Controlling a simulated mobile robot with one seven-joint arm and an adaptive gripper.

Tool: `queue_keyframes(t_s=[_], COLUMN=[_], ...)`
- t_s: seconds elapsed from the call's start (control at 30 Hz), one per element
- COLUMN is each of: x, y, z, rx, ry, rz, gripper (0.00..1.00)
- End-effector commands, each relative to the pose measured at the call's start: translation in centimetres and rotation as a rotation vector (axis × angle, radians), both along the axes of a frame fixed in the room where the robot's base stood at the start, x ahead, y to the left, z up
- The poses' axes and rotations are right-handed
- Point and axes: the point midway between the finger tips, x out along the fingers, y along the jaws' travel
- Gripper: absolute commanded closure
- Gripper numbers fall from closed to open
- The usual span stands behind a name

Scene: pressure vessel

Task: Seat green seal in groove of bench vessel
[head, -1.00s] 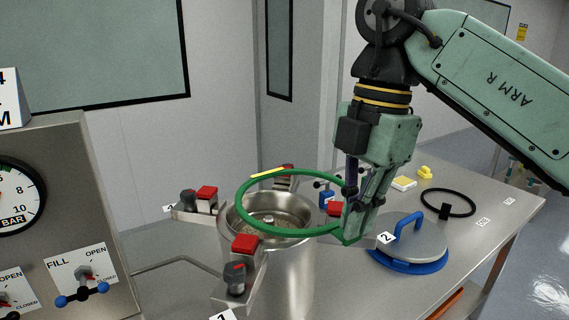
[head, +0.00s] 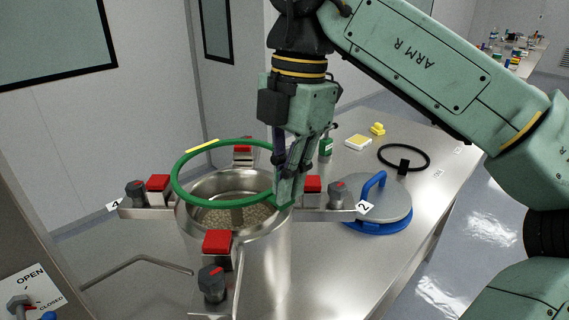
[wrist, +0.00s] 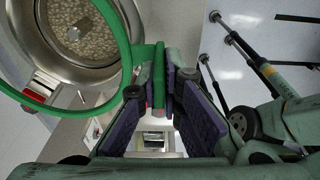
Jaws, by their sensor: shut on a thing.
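The green seal (head: 178,190) is a thin ring with a yellow mark on its far left edge. My gripper (head: 287,194) is shut on the seal's tab at its right side, and the wrist view shows the tab between the purple finger pads (wrist: 159,88). The seal is held roughly level over the open mouth of the bench vessel (head: 265,265), a steel pot with pale pellets inside. The ring looks slightly above the rim and offset toward the far left. The exact gap is unclear, and the groove cannot be made out.
Clamps with red blocks and dark knobs surround the rim, including the front clamp (head: 217,243) and right clamp (head: 313,184). A grey lid with a blue handle (head: 374,187) lies right of the vessel. A black ring (head: 427,160) lies farther back. A panel stands at left.

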Motion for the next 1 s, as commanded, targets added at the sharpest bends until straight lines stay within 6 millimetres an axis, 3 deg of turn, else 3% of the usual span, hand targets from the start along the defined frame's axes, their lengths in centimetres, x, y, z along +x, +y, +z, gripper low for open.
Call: queue_keyframes(t_s=[0.5,1.0], x=[0.0,0.0], y=[0.0,0.0], z=[-5.1,-5.6], rx=[0.000,0.000], ry=[0.000,0.000], rz=[0.000,0.001], gripper=[1.00,1.00])
